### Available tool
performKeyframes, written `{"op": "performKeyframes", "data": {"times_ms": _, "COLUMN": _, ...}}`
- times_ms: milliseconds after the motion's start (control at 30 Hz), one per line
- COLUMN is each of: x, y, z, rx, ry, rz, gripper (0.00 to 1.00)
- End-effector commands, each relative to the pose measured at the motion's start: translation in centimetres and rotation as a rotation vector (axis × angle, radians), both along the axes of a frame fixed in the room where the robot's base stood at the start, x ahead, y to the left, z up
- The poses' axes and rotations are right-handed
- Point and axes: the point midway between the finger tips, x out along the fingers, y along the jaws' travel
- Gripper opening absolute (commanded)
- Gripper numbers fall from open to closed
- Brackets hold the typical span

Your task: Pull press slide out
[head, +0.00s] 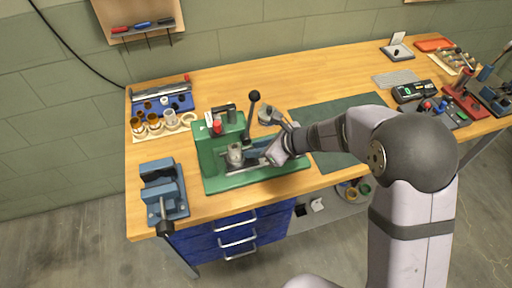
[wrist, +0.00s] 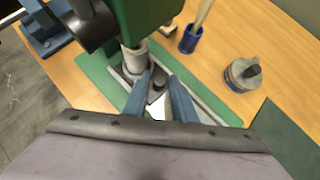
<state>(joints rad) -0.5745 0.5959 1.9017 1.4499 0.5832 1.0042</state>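The green press (head: 210,150) stands on a green base plate (head: 225,184) near the table's front edge, with a black-knobbed lever (head: 253,97) rising from it. In the wrist view its green body (wrist: 150,15) fills the top, above a grey metal cylinder (wrist: 135,57). The metal slide (wrist: 208,100) runs low along the base. My gripper (head: 262,148) is at the slide, to the right of the press body. In the wrist view its blue fingers (wrist: 160,78) stand apart on either side of a small dark part (wrist: 157,84). Whether they touch it is unclear.
A blue vise (head: 160,185) stands to the left. A grey weight-like piece (wrist: 241,75) and a blue cup (wrist: 189,40) are beyond the base. A dark green mat (head: 335,112) lies to the right. Bottles (head: 153,122) and a blue tray (head: 165,103) are at the back left.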

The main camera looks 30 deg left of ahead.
Motion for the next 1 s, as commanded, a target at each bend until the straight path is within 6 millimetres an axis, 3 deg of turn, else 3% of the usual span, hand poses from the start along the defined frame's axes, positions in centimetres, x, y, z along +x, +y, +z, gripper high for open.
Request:
{"op": "performKeyframes", "data": {"times_ms": 300, "x": 0.0, "y": 0.2, "z": -0.2, "rx": 0.001, "ry": -0.002, "rz": 0.0, "gripper": 0.25}}
{"op": "performKeyframes", "data": {"times_ms": 333, "x": 0.0, "y": 0.2, "z": -0.2, "rx": 0.001, "ry": -0.002, "rz": 0.0, "gripper": 0.22}}
{"op": "performKeyframes", "data": {"times_ms": 433, "x": 0.1, "y": 0.2, "z": -0.2, "rx": 0.001, "ry": -0.001, "rz": -0.001, "gripper": 0.0}}
{"op": "performKeyframes", "data": {"times_ms": 667, "x": 0.5, "y": -0.2, "z": -0.1, "rx": 0.0, "ry": -0.001, "rz": -0.003, "gripper": 0.0}}
{"op": "performKeyframes", "data": {"times_ms": 767, "x": 1.7, "y": -1.3, "z": -0.1, "rx": 0.0, "ry": -0.001, "rz": -0.006, "gripper": 0.0}}
{"op": "performKeyframes", "data": {"times_ms": 1000, "x": 6.4, "y": -6.0, "z": 0.0, "rx": 0.0, "ry": -0.001, "rz": -0.008, "gripper": 0.0}}
